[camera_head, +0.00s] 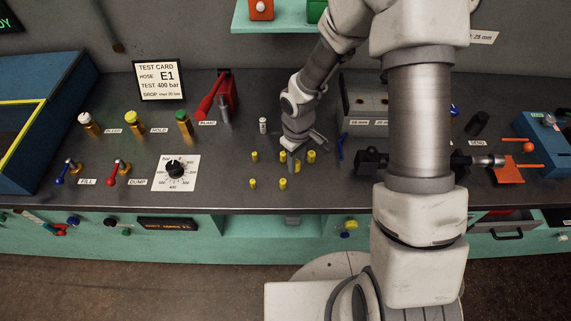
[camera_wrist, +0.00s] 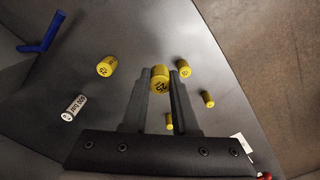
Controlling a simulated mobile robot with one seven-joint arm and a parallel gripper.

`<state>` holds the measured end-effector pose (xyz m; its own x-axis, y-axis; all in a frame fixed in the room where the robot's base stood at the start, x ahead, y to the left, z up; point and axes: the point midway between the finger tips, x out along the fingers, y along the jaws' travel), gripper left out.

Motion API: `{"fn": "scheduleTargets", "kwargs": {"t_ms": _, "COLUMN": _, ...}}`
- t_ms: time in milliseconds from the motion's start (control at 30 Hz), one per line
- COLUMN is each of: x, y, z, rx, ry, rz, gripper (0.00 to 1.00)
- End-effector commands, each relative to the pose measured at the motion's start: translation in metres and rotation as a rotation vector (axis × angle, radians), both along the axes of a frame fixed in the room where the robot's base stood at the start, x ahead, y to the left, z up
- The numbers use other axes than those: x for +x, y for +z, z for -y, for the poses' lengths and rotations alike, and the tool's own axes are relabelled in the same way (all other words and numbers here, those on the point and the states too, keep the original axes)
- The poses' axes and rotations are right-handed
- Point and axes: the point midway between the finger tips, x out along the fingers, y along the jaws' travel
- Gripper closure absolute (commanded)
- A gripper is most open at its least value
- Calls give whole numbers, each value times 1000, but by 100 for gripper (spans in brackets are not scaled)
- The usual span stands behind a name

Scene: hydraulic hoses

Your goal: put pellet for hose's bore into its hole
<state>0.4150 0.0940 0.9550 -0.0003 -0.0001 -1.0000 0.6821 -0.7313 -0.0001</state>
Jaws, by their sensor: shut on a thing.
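My gripper (camera_head: 293,158) is low over the bench, among several yellow pellets. In the wrist view my gripper (camera_wrist: 163,75) has its two fingers closed on a numbered yellow pellet (camera_wrist: 160,82); its number is hard to read. Other yellow pellets (camera_wrist: 107,66) (camera_wrist: 184,68) (camera_wrist: 208,99) stand around the fingers. In the head view, pellets (camera_head: 254,156) (camera_head: 253,183) (camera_head: 311,156) show beside my gripper. A dark hose assembly (camera_head: 372,160) lies to the right, partly hidden by my arm. I cannot make out the pellet's hole for certain.
A white marked cylinder (camera_head: 263,125) stands behind the pellets. A grey block (camera_head: 357,118) with labels stands behind right, near a blue tool (camera_head: 340,147). A test card (camera_head: 160,80) names hose E1. A gauge dial (camera_head: 175,169) and red-handled pump (camera_head: 215,97) are left.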

Motion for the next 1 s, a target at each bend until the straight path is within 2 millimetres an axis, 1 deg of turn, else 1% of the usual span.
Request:
{"fn": "scheduleTargets", "kwargs": {"t_ms": 33, "x": -6, "y": 7, "z": 11, "rx": -1, "ry": -6, "rz": 4, "gripper": 100}}
{"fn": "scheduleTargets", "kwargs": {"t_ms": 100, "x": -14, "y": 17, "z": 24, "rx": 0, "ry": -7, "rz": 3, "gripper": 100}}
{"fn": "scheduleTargets", "kwargs": {"t_ms": 300, "x": -34, "y": 37, "z": 53, "rx": -1, "ry": -5, "rz": 2, "gripper": 100}}
{"fn": "scheduleTargets", "kwargs": {"t_ms": 400, "x": -39, "y": 44, "z": 61, "rx": 0, "ry": -3, "rz": 1, "gripper": 100}}
{"fn": "scheduleTargets", "kwargs": {"t_ms": 600, "x": -44, "y": 49, "z": 68, "rx": 0, "ry": -1, "rz": 0, "gripper": 100}}
{"fn": "scheduleTargets", "kwargs": {"t_ms": 667, "x": -44, "y": 50, "z": 69, "rx": 0, "ry": -9, "rz": 1, "gripper": 100}}
{"fn": "scheduleTargets", "kwargs": {"t_ms": 767, "x": -37, "y": 52, "z": 71, "rx": -1, "ry": -69, "rz": 2, "gripper": 100}}
{"fn": "scheduleTargets", "kwargs": {"t_ms": 867, "x": -25, "y": 57, "z": 76, "rx": -3, "ry": -197, "rz": 6, "gripper": 100}}
{"fn": "scheduleTargets", "kwargs": {"t_ms": 1000, "x": -5, "y": 67, "z": 83, "rx": -4, "ry": -422, "rz": 5, "gripper": 100}}
